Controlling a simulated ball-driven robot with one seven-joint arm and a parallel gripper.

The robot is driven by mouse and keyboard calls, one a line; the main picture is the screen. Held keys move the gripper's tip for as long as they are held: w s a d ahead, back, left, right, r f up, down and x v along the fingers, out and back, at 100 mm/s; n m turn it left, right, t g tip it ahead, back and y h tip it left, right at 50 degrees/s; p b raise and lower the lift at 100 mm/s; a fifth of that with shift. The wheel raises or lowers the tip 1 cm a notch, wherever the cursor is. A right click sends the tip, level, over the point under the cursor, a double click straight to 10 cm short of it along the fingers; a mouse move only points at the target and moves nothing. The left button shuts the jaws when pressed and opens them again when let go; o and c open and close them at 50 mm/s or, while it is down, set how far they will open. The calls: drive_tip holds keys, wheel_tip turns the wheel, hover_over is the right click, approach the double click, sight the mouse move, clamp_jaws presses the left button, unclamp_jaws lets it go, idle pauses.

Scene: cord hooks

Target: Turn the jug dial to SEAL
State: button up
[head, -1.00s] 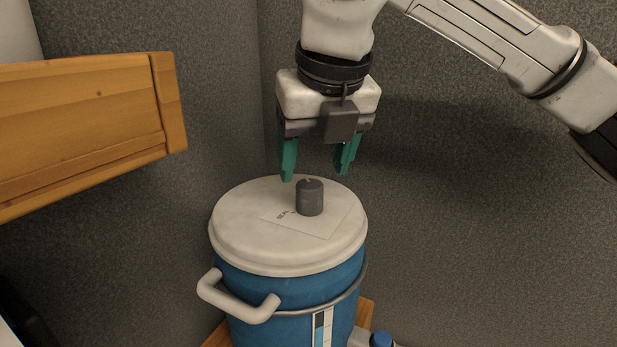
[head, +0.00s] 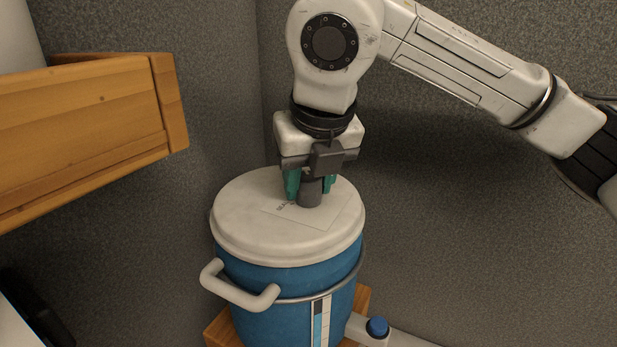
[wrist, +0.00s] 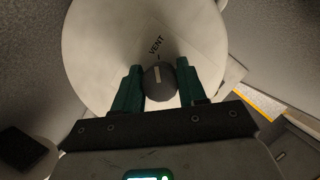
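The jug (head: 285,287) is blue with a white round lid (head: 240,220). A dark grey cylindrical dial (head: 309,192) stands on a pale label plate on the lid. In the wrist view the dial (wrist: 159,84) has a light pointer mark on top, directed towards the word VENT (wrist: 157,45). Part of a word, apparently SEAL, shows left of the dial in the head view. My gripper (head: 311,186) points down with one green finger on each side of the dial. The fingers look closed against its sides; in the wrist view no clear gap shows.
A wooden shelf or box (head: 85,130) juts in at the left. The jug has a white handle (head: 238,290) at its front and stands on a wooden support (head: 222,330). Grey walls stand close behind.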

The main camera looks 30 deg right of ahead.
drive_tip(key=c, duration=0.6)
drive_tip(key=shift+f+n+b, duration=0.1)
drive_tip(key=shift+n+b, duration=0.2)
drive_tip(key=shift+b, duration=0.15)
drive_tip(key=shift+f+n+y+b, duration=0.1)
drive_tip(key=shift+n+y+b, duration=0.3)
drive_tip(key=shift+n+b, duration=0.6)
drive_tip(key=n+y+b, duration=0.1)
drive_tip(key=n+b, duration=0.1)
drive_tip(key=n, duration=0.2)
drive_tip(key=shift+y, duration=0.4)
drive_tip(key=n, duration=0.2)
drive_tip(key=n+g+y, duration=0.1)
drive_tip(key=n, duration=0.2)
drive_tip(key=shift+r+n+g+y, duration=0.3)
drive_tip(key=shift+n, duration=0.1)
drive_tip(key=n+g, duration=0.1)
drive_tip(key=n, duration=0.1)
drive_tip(key=n+g+y+p, duration=0.1)
drive_tip(key=n, duration=0.2)
drive_tip(key=shift+n, duration=0.4)
